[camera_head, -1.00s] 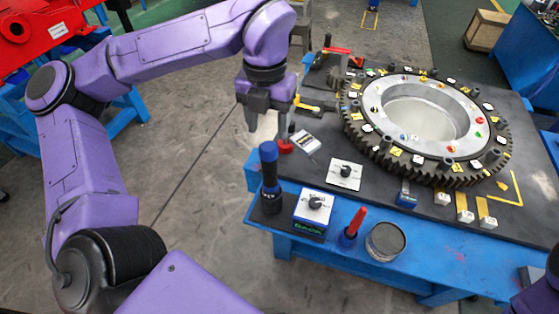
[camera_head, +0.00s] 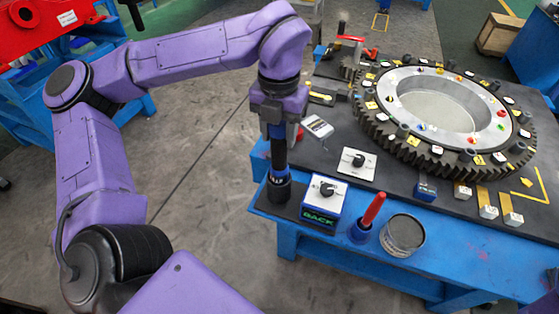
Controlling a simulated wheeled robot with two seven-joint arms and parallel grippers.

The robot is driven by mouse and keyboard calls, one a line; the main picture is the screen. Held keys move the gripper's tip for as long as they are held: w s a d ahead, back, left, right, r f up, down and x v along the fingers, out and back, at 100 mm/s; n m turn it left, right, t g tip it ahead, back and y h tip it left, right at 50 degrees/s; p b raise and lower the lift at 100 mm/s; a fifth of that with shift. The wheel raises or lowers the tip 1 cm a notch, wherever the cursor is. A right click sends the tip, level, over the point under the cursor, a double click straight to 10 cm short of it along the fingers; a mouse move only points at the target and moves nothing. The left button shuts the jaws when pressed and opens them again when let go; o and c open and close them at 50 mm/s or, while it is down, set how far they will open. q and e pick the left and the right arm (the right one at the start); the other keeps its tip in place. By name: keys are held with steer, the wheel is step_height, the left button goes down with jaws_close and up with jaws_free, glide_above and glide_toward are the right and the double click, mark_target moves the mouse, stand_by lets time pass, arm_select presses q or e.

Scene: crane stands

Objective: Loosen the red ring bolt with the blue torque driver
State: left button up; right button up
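The blue torque driver (camera_head: 279,160) stands upright in a black holder at the near left corner of the table. Small coloured bolts sit on the silver ring of the big gear. Red ones show at the ring's right (camera_head: 502,113) and near side (camera_head: 472,140). My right gripper is not in view.
The dark toothed gear (camera_head: 400,145) fills much of the table's right. Near the driver are a box with a dial and "BACK" label (camera_head: 322,203), a red-handled tool (camera_head: 372,210), a round tin (camera_head: 402,236) and a white dial plate (camera_head: 357,163).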

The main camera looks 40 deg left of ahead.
arm_select(q)
jaws_close()
steer(key=shift+a+r+p, duration=0.1)
steer(key=shift+r+p, duration=0.5)
steer(key=shift+r, duration=0.05)
steer(key=shift+r+p, duration=4.25)
steer(key=shift+r, duration=0.8)
